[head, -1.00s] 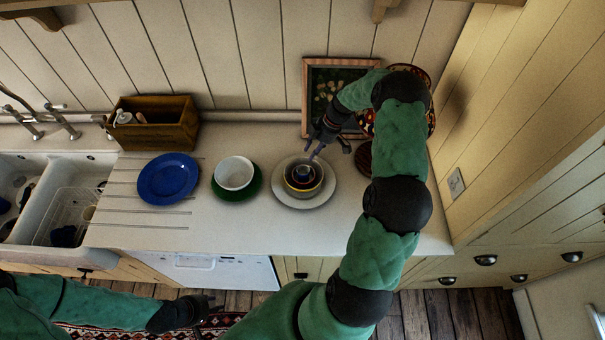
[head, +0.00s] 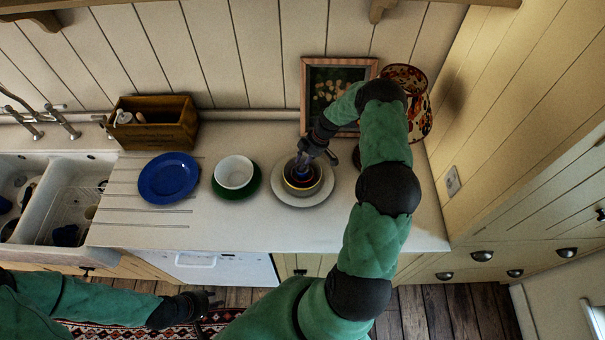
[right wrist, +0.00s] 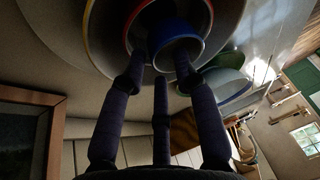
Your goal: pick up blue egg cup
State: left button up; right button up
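The blue egg cup (right wrist: 176,32) stands inside nested bowls (head: 302,187) on a white plate (head: 322,194). In the head view my right gripper is over the bowls and largely hides the cup. In the right wrist view the fingers of my right gripper (right wrist: 160,62) are spread, with their tips at the cup's near side, one to its left and one overlapping its right part. I cannot tell whether they touch it. My left gripper (head: 211,302) is low in front of the counter, away from the cup; its fingers are too small and dark to read.
A white bowl (head: 234,171) on a green plate (head: 221,194) and a blue plate (head: 168,178) stand to the left. A wooden box (head: 165,122), a framed picture (head: 325,85) and a patterned vessel (head: 417,115) are at the back. The front counter strip is clear.

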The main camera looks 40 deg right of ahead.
grip_shut()
jog(key=shift+r, duration=0.15)
